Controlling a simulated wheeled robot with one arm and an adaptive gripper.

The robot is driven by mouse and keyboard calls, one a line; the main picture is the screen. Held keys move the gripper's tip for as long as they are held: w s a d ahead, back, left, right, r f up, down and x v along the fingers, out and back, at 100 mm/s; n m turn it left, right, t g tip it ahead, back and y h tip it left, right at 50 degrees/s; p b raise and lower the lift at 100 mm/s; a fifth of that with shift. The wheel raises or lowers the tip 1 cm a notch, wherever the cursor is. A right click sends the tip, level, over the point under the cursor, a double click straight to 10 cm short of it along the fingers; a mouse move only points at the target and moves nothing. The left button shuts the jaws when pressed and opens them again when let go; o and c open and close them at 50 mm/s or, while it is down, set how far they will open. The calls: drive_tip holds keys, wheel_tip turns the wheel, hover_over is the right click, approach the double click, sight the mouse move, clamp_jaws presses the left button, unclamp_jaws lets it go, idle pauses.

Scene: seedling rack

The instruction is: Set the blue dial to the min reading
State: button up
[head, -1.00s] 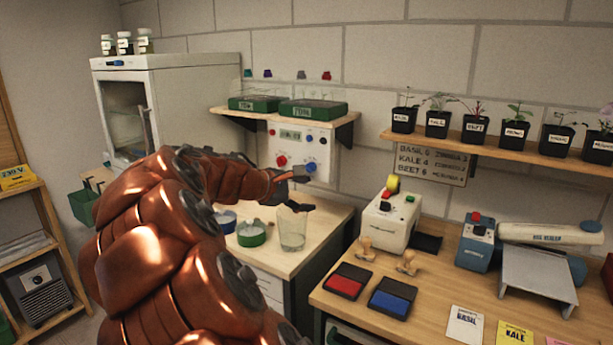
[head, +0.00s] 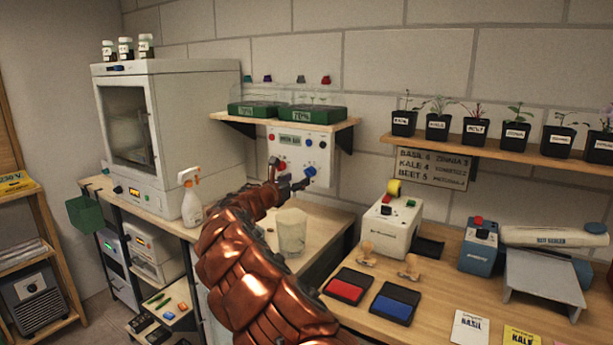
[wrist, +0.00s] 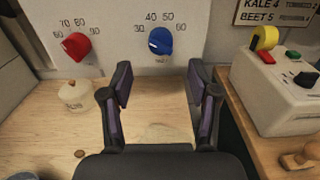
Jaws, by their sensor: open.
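The blue dial (wrist: 160,41) is on the lower right of a white wall panel (head: 328,150). In the wrist view it has 30, 40, 50 and 60 printed in an arc over it and a tiny label below, too small to read. Its exact pointer direction is unclear. In the head view the blue dial (head: 310,171) shows just beyond my gripper (head: 288,184). In the wrist view my gripper (wrist: 160,82) is open and empty, its two fingers spread below the dial and apart from it.
A red dial (wrist: 76,46) with its own scale is left of the blue one. A pale round pot (wrist: 74,95) stands below it. A white device (wrist: 275,95) stands on the right bench. Bare wood lies below the panel.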

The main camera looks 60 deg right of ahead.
sight(307, 174)
drive_tip(key=shift+d+r, duration=0.1)
drive_tip(key=shift+d, duration=0.85)
drive_tip(key=shift+w+d+p, duration=0.1)
drive_tip(key=shift+d+p, duration=0.5)
drive_tip(key=shift+d, duration=1.7)
drive_tip(key=c, duration=1.2)
drive_tip(key=shift+o, duration=0.2)
